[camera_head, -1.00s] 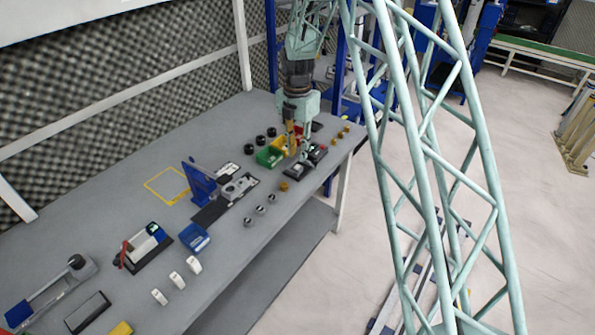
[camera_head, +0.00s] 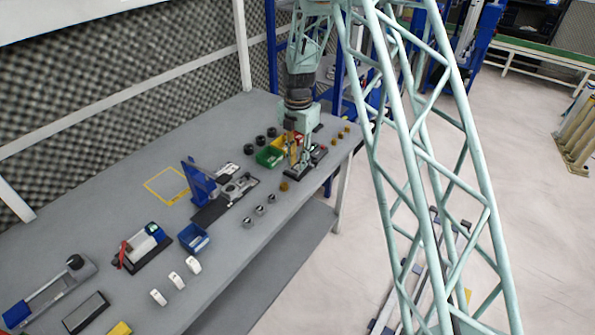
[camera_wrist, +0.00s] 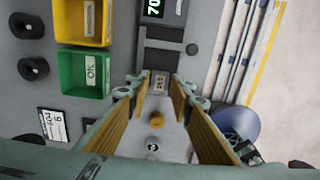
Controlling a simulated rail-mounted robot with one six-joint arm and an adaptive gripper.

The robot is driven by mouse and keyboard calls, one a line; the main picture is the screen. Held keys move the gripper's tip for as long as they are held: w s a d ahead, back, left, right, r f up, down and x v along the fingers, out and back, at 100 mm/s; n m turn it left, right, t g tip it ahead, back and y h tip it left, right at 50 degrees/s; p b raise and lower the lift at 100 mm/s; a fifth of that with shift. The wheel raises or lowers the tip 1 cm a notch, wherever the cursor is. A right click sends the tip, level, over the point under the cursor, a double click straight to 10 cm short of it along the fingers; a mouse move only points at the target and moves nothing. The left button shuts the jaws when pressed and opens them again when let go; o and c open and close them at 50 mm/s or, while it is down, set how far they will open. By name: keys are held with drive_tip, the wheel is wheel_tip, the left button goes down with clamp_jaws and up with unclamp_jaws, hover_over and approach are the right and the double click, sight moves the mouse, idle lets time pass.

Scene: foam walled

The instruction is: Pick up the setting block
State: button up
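My gripper (camera_wrist: 160,88) points down in the wrist view, its two fingers with yellow-brown pads spread apart. A small grey block with dark markings (camera_wrist: 159,83), which looks like the setting block, lies between the fingertips, with a gap visible on each side. It sits at the near end of a dark-and-grey fixture (camera_wrist: 163,58). In the head view my gripper (camera_head: 299,164) is low over the black fixture (camera_head: 318,153) at the far end of the bench; the block itself is hidden there.
A green bin (camera_wrist: 84,74) and a yellow bin (camera_wrist: 82,22) stand left of the fixture, with black rings (camera_wrist: 33,68) beyond. A label card (camera_wrist: 52,124) lies nearby. The bench edge is close on the right.

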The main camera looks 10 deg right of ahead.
drive_tip(key=shift+f, duration=1.2)
drive_tip(key=shift+c, duration=0.7)
drive_tip(key=c, duration=0.5)
drive_tip(key=shift+r, duration=0.15)
drive_tip(key=shift+r, duration=1.6)
drive_tip(key=shift+s+r, duration=0.1)
drive_tip(key=shift+s, duration=0.15)
drive_tip(key=s, duration=0.5)
drive_tip(key=s+r, duration=0.1)
drive_tip(key=s, duration=0.4)
drive_tip(key=s+p, duration=0.1)
drive_tip(key=s, duration=0.4)
drive_tip(key=shift+s+a+r, duration=0.2)
drive_tip(key=shift+s+a, duration=0.05)
drive_tip(key=shift+a, duration=0.1)
